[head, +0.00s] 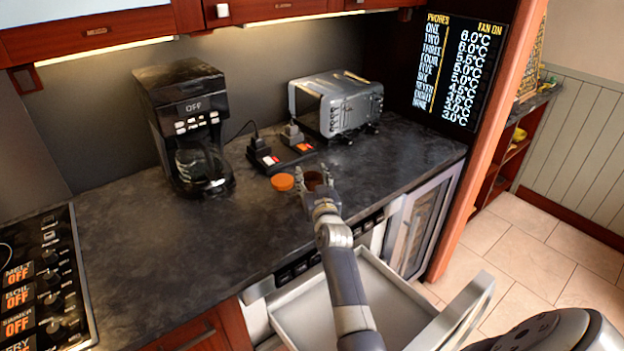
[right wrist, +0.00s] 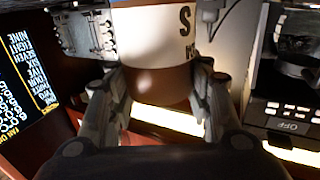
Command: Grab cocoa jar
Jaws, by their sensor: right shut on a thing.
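My right gripper (head: 316,178) is over the dark counter, its two fingers on either side of a brown jar (head: 314,181). In the right wrist view the gripper (right wrist: 165,92) is shut on the jar (right wrist: 158,40), which has a white label with dark letters and a brown band. The label is only partly in view, so I cannot read the full name. In the head view the fingers partly hide the jar, and I cannot tell whether it touches the counter. My left gripper is not in view.
A round orange item (head: 283,182) lies left of the jar. Behind are a power strip (head: 268,160) with plugs and a toaster (head: 345,108). A coffee maker (head: 187,125) stands left. An open drawer (head: 290,318) juts out below the counter. The counter's left middle is clear.

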